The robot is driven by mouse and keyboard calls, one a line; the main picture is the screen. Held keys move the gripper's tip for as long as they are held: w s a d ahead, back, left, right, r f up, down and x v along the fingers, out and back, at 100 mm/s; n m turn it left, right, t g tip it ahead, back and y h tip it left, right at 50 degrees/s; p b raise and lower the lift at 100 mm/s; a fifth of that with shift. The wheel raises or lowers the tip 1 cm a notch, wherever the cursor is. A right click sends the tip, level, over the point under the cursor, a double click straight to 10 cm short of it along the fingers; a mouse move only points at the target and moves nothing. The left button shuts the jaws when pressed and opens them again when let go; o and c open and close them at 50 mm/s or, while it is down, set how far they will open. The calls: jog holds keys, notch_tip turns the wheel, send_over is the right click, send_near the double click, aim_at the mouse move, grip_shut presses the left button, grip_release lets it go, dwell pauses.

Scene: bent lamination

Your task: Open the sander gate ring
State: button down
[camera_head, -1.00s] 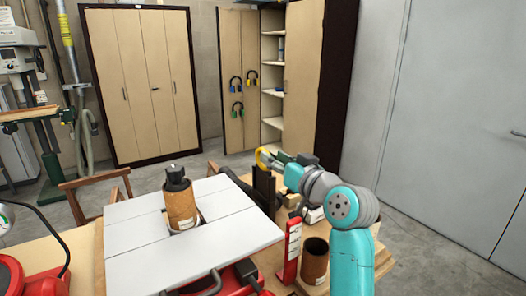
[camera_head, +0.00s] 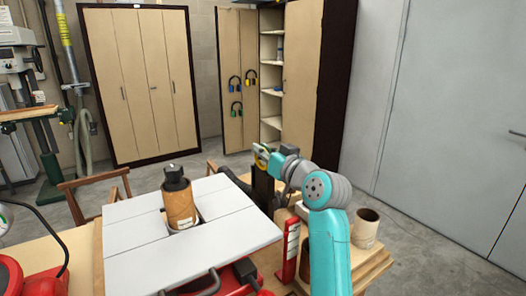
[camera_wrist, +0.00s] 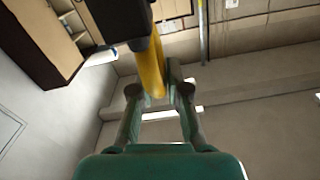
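The yellow ring (camera_head: 260,154) shows at the top of a dark upright part (camera_head: 263,188), right of the pale sander table (camera_head: 140,245). My gripper (camera_head: 272,158) is at the ring, reaching in from the right. In the wrist view the curved yellow ring (camera_wrist: 151,68) hangs below a black part and comes down in front of my green gripper's (camera_wrist: 160,85) fingers.
A brown sanding drum (camera_head: 180,205) stands upright through the sander table. A brown cup (camera_head: 365,228) stands on the wooden bench (camera_head: 372,262) right of my arm. A red upright piece (camera_head: 291,250) stands left of my arm. Cabinets and a grey door lie behind.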

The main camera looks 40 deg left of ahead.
jog(key=shift+f, duration=0.1)
jog(key=shift+f, duration=0.35)
jog(key=c, duration=1.2)
grip_release()
jog(key=shift+d, duration=0.1)
jog(key=v, duration=1.1)
jog(key=shift+s+d, duration=0.15)
jog(key=shift+d, duration=0.25)
jog(key=shift+d, duration=0.1)
